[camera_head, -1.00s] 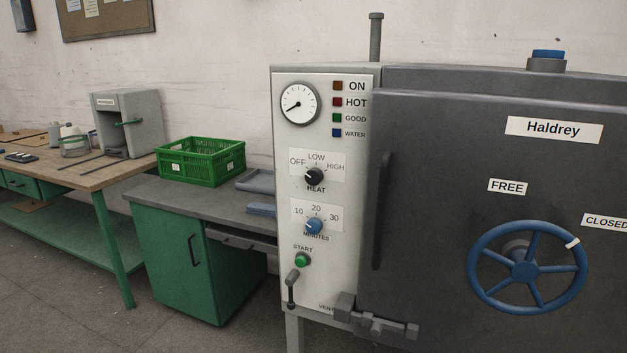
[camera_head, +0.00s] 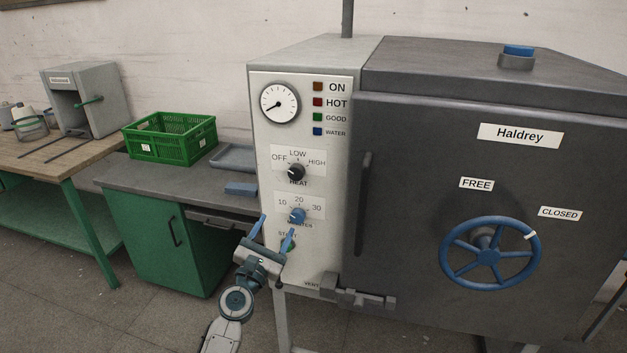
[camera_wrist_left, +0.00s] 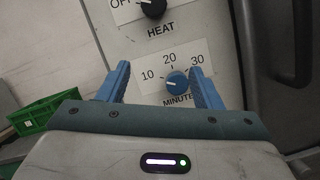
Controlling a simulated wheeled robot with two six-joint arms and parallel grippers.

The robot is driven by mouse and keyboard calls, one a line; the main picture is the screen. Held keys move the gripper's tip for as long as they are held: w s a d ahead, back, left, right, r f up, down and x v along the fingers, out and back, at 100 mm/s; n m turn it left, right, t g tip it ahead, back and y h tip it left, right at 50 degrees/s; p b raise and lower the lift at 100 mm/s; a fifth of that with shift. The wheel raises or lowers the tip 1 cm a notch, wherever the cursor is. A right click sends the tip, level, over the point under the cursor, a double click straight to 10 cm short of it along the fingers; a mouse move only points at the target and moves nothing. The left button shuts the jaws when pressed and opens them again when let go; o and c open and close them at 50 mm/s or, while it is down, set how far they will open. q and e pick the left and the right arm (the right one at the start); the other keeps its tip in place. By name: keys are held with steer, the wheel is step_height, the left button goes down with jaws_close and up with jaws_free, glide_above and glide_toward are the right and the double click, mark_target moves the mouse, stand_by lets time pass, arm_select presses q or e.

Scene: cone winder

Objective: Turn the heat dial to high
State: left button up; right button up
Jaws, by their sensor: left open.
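The heat dial (camera_head: 296,172) is a black round knob on the light front panel (camera_head: 322,230), with OFF, LOW and HIGH printed around it. Its pale mark points to the left, toward OFF. In the left wrist view the dial (camera_wrist_left: 153,8) is cut by the top edge. My left gripper (camera_head: 277,226) is open and empty, with blue fingers pointing up, below and left of the heat dial and apart from it. In the left wrist view the gripper (camera_wrist_left: 160,70) frames the blue minutes dial (camera_wrist_left: 177,82) from in front. My right gripper is out of view.
The minutes dial (camera_head: 297,215) sits right under the heat dial. A green crate (camera_head: 170,137) stands on the bench at left.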

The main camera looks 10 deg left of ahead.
arm_select(q)
steer(key=n+t, duration=0.1)
steer(key=n, duration=0.1)
glide_toward(295, 175)
steer(key=x, duration=0.8)
steer(key=shift+w+r+p, duration=0.15)
steer(key=shift+w+p, duration=0.1)
steer(key=shift+p, duration=0.15)
steer(key=shift+c, duration=0.2)
steer(key=c, duration=1)
